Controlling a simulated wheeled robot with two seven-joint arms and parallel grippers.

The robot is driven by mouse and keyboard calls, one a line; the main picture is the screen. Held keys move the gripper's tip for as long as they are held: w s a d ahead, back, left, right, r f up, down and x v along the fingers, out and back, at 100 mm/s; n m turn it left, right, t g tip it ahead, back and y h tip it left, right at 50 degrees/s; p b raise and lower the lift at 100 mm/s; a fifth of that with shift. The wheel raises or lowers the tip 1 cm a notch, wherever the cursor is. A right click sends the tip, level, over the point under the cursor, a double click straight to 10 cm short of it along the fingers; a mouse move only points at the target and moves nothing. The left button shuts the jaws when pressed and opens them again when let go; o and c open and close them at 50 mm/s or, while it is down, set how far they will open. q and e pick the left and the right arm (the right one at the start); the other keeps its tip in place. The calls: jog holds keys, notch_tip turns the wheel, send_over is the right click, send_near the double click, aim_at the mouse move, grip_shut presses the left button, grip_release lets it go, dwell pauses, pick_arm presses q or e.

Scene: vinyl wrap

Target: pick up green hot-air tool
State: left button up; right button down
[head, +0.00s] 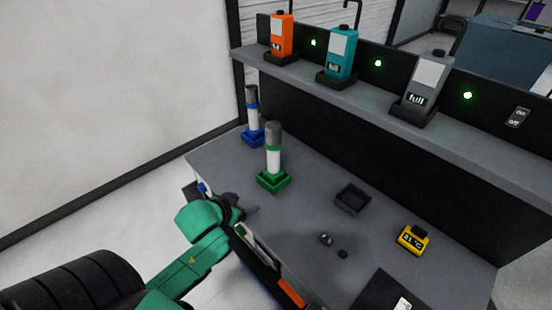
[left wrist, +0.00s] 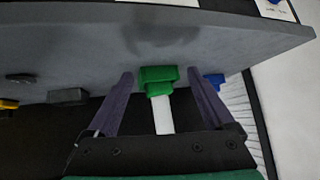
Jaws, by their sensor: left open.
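The green hot-air tool (head: 273,157) stands upright in a green square base (head: 273,181) on the grey table. It has a white middle, a dark grey top and a green ring. My left gripper (head: 248,212) is at the table's left front edge, in front of the tool and apart from it. In the left wrist view my left gripper (left wrist: 160,76) is open and empty. The tool's white body (left wrist: 163,115) and green base (left wrist: 158,77) show between its two fingers, farther off. My right gripper is not in view.
A blue tool (head: 253,117) stands behind the green one. A small black tray (head: 352,199), a yellow temperature device (head: 412,240) and small dark parts (head: 326,239) lie to the right. Orange, teal and grey units stand on the shelf (head: 480,147) above.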

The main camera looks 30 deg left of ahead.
aim_at(269, 163)
pick_arm(q)
jog(key=w+r+t+h, duration=0.2)
jog(key=w+r+t, duration=0.2)
jog(key=w+r, duration=0.25)
jog(key=shift+m, duration=0.4)
jog(key=p+x, duration=0.1)
jog(key=x, duration=0.7)
jog(key=shift+w+a+r, duration=0.1)
jog(key=shift+r, duration=0.05)
jog(key=x, duration=0.3)
jog(key=p+x, duration=0.1)
jog(key=x, duration=0.1)
jog(key=shift+w+d+r, duration=0.1)
jog(key=shift+w+d, duration=0.15)
jog(key=shift+d, duration=0.1)
jog(key=shift+w, duration=0.2)
jog(key=shift+s, duration=0.15)
grip_shut()
